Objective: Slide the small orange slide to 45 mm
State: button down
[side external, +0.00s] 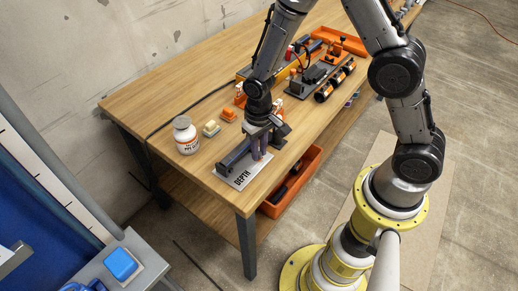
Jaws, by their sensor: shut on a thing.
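A grey plate marked DEPTH (241,179) lies at the near corner of the wooden table, with a dark rail (236,154) along it. My gripper (259,157) points down over the right part of this rail. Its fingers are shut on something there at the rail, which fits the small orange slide. The slide itself is hidden by the fingers, and no scale or millimetre reading can be made out.
A white bottle (185,135) stands left of the plate, near a cream block (211,129) and an orange block (228,114). Tools and black cylinders (334,82) crowd the far side. An orange bin (292,185) sits below the table's edge. The table's left part (150,100) is mostly clear.

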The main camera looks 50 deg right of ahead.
aim_at(255, 164)
jog(key=shift+a, duration=1.05)
jog(key=c, duration=0.8)
grip_release()
jog(key=shift+o, duration=0.2)
notch_tip(255, 164, up, 14)
jog(key=shift+d, duration=0.15)
